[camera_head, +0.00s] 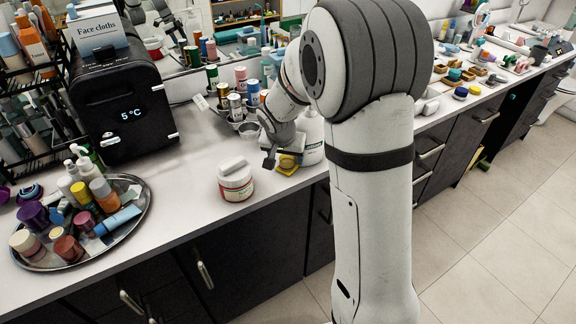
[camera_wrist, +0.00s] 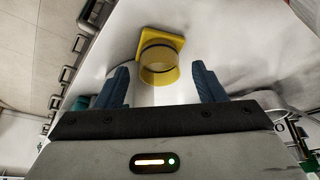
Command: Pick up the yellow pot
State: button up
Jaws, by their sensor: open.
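The yellow pot (camera_head: 287,164) stands near the front edge of the white counter, partly hidden behind my gripper (camera_head: 272,150) in the head view. In the wrist view the yellow pot (camera_wrist: 158,64) shows a see-through round body and a flat square yellow end. It lies just beyond the fingertips, roughly centred between them. My gripper (camera_wrist: 161,82) is open, with its two blue-grey fingers apart on either side of the pot's line. I see no contact between the fingers and the pot.
A white-lidded jar (camera_head: 235,182) stands to the left of the pot. A white bottle (camera_head: 311,140) stands close on its right. Several cans and small metal cups stand behind. A round tray (camera_head: 140,218) with bottles and a black mini fridge (camera_head: 118,110) are further left.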

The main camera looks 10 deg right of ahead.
jog(key=shift+w+d+f, duration=0.1)
jog(key=shift+w+f, duration=0.05)
jog(key=shift+f, duration=0.25)
jog(key=c, duration=1.1)
